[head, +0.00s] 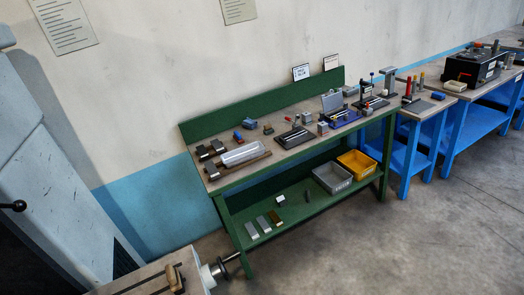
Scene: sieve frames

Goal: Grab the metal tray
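A long silvery tray-like piece (240,154) lies on the top of the green workbench (236,122), near its left front edge; it looks like the metal tray, but I cannot tell its depth. A brown bar lies along its front side. A flat dark tray-like piece (294,139) lies farther right on the same top, with thin light parts on it. My gripper is not in view.
Small dark blocks (210,150) stand left of the silvery piece. A grey bin (333,179) and a yellow bin (357,163) sit on the lower shelf. Blue benches (478,118) continue right. A machine (70,190) stands left. The front-right floor is clear.

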